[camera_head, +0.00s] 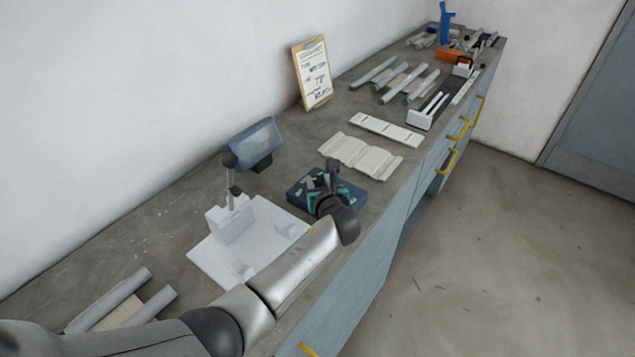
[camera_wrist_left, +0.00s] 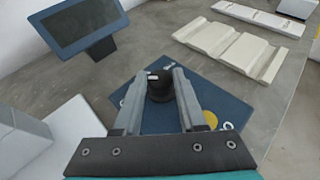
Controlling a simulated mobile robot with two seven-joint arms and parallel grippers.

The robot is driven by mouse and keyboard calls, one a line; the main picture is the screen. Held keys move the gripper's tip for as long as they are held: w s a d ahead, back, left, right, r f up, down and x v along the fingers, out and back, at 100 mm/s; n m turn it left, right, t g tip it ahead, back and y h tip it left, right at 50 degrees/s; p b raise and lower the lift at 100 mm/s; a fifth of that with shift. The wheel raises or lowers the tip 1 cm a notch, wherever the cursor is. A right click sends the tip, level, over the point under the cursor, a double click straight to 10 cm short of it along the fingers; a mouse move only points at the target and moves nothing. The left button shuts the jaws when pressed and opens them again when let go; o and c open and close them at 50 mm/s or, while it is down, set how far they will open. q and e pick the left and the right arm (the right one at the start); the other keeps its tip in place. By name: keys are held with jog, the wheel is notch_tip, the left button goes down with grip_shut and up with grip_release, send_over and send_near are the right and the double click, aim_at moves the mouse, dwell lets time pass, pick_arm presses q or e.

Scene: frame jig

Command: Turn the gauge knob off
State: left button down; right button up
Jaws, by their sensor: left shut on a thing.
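The gauge knob (camera_wrist_left: 160,86) is a short black cylinder with a small white mark, standing on a dark blue plate. It sits between the two grey fingers of my left gripper (camera_wrist_left: 159,90), which is shut on it. The blue plate (camera_wrist_left: 214,97) also shows in the head view (camera_head: 354,194), largely covered by my gripper there. My left gripper (camera_head: 331,172) is over this plate in the head view, and the knob is hidden there. A blue-framed display (camera_head: 254,143) with a dark screen stands behind the plate. My right gripper is in neither view.
A white jig plate (camera_head: 266,249) with an upright block lies left of the blue plate. A cream grooved pad (camera_head: 360,156) and a white slotted strip (camera_head: 386,130) lie beyond it. A clipboard (camera_head: 312,73) leans on the wall. Grey bars (camera_head: 409,82) lie farther back.

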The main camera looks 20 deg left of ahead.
pick_arm(q)
jog(key=shift+w+d+f+n+g+y+b, duration=0.1)
jog(key=shift+n+g+y+b, duration=0.65)
jog(key=shift+n+y, duration=0.25)
jog(key=shift+w+d+n+g+y+b, duration=0.1)
jog(key=shift+n+g+y+b, duration=0.5)
jog(key=shift+n+g+y, duration=0.4)
jog(key=shift+s, duration=0.1)
jog(key=shift+c, duration=2.4)
grip_release()
